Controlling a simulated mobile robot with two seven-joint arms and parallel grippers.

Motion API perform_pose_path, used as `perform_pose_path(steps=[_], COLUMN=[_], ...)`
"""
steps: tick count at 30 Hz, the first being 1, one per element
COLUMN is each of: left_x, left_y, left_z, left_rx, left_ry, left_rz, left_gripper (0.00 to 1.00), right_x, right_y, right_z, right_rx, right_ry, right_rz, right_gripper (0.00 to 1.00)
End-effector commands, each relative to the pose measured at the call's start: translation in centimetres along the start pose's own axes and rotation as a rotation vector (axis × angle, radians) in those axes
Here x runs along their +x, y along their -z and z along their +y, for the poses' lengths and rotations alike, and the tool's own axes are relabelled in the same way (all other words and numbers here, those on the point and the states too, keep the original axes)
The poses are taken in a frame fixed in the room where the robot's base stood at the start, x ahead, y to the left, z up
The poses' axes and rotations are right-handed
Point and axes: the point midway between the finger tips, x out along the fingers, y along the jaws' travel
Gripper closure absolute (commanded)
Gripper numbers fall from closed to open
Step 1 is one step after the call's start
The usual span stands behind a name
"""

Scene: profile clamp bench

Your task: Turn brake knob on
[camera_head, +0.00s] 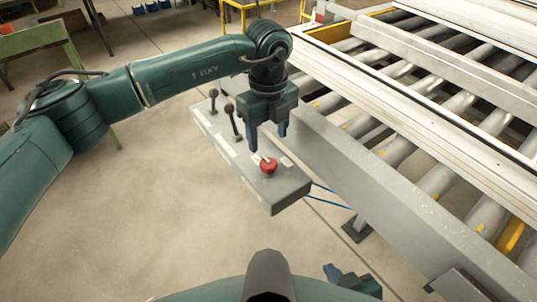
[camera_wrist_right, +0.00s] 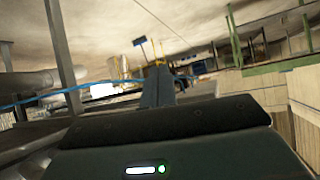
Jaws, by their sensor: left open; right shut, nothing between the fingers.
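The red brake knob (camera_head: 268,165) sits on top of a grey control box (camera_head: 280,190) beside the roller bench. A small pale mark shows beside the knob. My left gripper (camera_head: 268,143) is open and points down just above and behind the knob. One blue finger is close to the knob's left side, the other is further right; I cannot tell whether either touches it. My right gripper (camera_head: 350,280) is low at the bottom of the head view, away from the box. In the right wrist view its fingers (camera_wrist_right: 160,80) are together and empty.
Two black levers (camera_head: 232,118) stand on the left part of the box. The roller conveyor (camera_head: 440,110) with its grey side rail fills the right. A green table (camera_head: 40,40) stands at the back left. The floor in front of the box is clear.

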Motion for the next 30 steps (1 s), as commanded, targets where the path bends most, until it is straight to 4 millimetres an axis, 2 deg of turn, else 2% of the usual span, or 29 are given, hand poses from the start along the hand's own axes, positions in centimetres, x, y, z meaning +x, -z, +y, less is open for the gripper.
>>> perform_pose_path(steps=[6,12,18,25,30], left_x=[4.5,7.2,8.1,8.2,8.1], left_y=[0.1,0.1,0.1,0.1,0.1], left_z=[0.0,0.0,-0.1,-0.1,-0.1], left_rx=[0.001,0.002,0.002,0.002,0.002], left_ry=[-0.002,0.0,0.002,0.002,0.002], left_rz=[0.004,0.004,0.003,0.003,0.003], left_gripper=[0.42,0.42,0.42,0.43,0.57], right_x=[-0.4,-0.4,-0.2,-0.1,-0.1], right_y=[-0.1,-0.3,-0.1,0.2,0.3], right_z=[0.6,0.8,0.8,0.7,0.7], right_rx=[0.003,0.01,0.016,0.016,0.016], right_ry=[-0.016,-0.025,-0.026,-0.026,-0.025], right_rz=[-0.021,-0.031,-0.029,-0.023,-0.021], right_gripper=[1.0,1.0,1.0,1.0,1.0])
